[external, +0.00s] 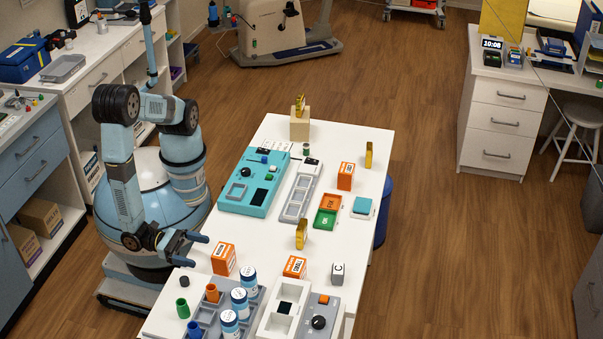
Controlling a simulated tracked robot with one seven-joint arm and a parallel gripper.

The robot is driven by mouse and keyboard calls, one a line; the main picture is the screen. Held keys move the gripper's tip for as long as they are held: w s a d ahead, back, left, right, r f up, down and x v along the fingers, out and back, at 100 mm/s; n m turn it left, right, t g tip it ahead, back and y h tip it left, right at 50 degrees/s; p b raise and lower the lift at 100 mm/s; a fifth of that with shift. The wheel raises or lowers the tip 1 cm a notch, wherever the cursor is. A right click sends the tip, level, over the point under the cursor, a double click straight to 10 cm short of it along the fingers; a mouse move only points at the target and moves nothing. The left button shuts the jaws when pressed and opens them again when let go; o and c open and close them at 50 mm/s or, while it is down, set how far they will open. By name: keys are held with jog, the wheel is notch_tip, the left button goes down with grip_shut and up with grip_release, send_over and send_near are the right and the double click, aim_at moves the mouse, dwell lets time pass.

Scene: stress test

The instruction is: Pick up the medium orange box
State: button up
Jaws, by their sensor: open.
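Three orange-and-white boxes stand on the white table (338,141). One orange box (223,260) is upright near the table's left edge. A second, lower-looking orange box (295,267) is to its right. A third orange box (346,176) is farther back. Their lettering is too small to read, so I cannot tell which is the medium one. My gripper (200,251) is open and empty, at the table's left edge. Its fingers point right, toward the nearest orange box, with a small gap left between them.
White-and-blue bottles (240,302) and coloured cylinders stand on a grey tray in front. A dial device (318,321) is to their right. A yellow piece (301,234) stands behind the second box. A teal device (250,187) lies farther back. The table's middle has some free room.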

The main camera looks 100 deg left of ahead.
aim_at(231, 256)
jog(key=w, duration=0.6)
jog(key=shift+w, duration=0.15)
jog(key=shift+w+a, duration=0.2)
jog(key=shift+w, duration=2.4)
jog(key=c, duration=1)
jog(key=shift+o, duration=0.2)
jog(key=shift+r, duration=0.2)
